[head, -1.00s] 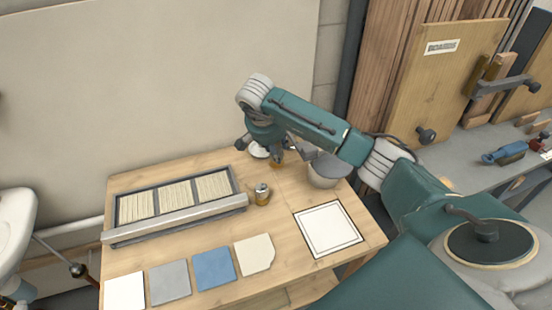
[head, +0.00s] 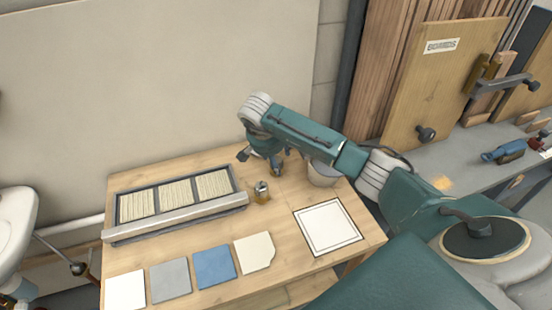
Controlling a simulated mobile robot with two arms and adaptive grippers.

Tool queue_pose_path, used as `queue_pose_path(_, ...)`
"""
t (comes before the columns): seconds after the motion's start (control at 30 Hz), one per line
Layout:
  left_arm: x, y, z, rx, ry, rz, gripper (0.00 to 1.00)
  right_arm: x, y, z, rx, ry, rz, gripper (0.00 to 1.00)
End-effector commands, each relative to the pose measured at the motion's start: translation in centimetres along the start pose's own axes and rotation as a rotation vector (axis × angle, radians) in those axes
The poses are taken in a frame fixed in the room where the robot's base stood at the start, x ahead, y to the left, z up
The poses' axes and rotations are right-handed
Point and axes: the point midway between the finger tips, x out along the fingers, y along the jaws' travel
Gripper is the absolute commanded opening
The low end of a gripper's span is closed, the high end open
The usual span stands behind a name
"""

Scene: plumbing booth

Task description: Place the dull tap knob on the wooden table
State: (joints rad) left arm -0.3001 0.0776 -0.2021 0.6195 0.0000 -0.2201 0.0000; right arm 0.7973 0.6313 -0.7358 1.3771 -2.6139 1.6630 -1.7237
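The wooden table (head: 283,216) stands below my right arm. My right gripper (head: 268,167) points down over the back of the table, near its rear edge. A small brass-coloured thing (head: 277,170) shows at its fingertips; I cannot tell whether it is held or stands behind them. A small brass and grey metal piece (head: 261,192) stands upright on the table just in front of the gripper, apart from it. I cannot tell which of these, if either, is the dull tap knob. My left gripper is not in view.
A grey bowl or bucket (head: 322,175) stands right of the gripper. A framed rack with pale slats (head: 178,232) lies at left. Several flat tiles, including a blue one (head: 214,267), line the front. A white framed square (head: 328,228) lies at right. Bare wood lies between.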

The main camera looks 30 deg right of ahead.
Motion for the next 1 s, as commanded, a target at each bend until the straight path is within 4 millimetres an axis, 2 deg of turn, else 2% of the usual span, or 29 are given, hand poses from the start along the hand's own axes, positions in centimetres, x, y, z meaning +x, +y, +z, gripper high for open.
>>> queue_pose_path(0.23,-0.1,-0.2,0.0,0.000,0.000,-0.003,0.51,-1.1,-0.1,-0.2,0.000,0.001,-0.003,0.53)
queue_pose_path(0.7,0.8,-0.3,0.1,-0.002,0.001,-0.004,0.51,-10.3,-0.1,-0.2,-0.001,0.002,-0.003,0.53)
queue_pose_path(0.83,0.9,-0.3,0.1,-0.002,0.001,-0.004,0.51,-11.7,0.0,-0.1,0.001,0.000,-0.001,0.53)
queue_pose_path(1.0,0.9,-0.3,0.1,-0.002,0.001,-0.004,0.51,-12.3,0.0,-0.1,0.000,0.000,0.001,0.53)
